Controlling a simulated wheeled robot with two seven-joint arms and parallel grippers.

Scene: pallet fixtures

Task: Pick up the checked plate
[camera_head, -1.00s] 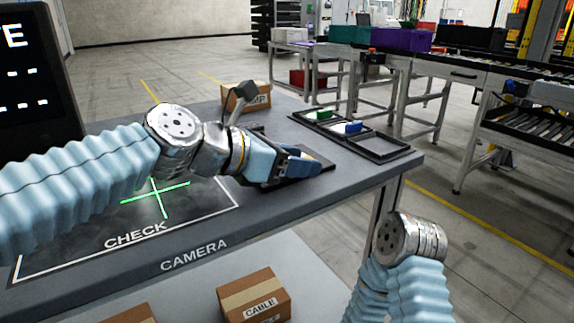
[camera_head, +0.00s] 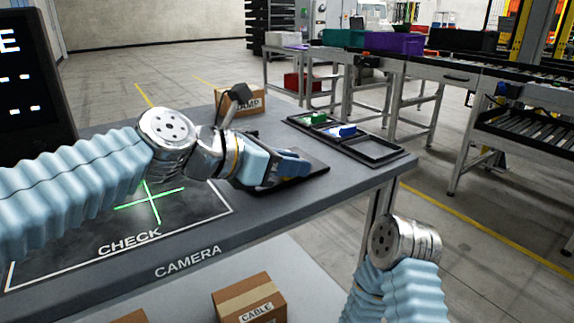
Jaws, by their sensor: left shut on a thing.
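A dark flat plate (camera_head: 308,183), which looks like the checked plate, is at the right part of the grey table, beyond the marked check area (camera_head: 95,262). My left gripper (camera_head: 300,169) reaches over it from the left, with its blue fingers low at the plate. The gripper is shut on the plate; the fingers and wrist hide part of it. I cannot tell whether the plate is clear of the tabletop. My right arm shows at the lower right, but its gripper is out of view.
A black compartment tray (camera_head: 384,158) with a green piece (camera_head: 318,118) and a blue-white piece (camera_head: 342,130) lies behind the plate. A cardboard box (camera_head: 252,104) stands at the table's back edge. A dark screen (camera_head: 30,95) stands left. A box labelled CABLE (camera_head: 250,298) is on the lower shelf.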

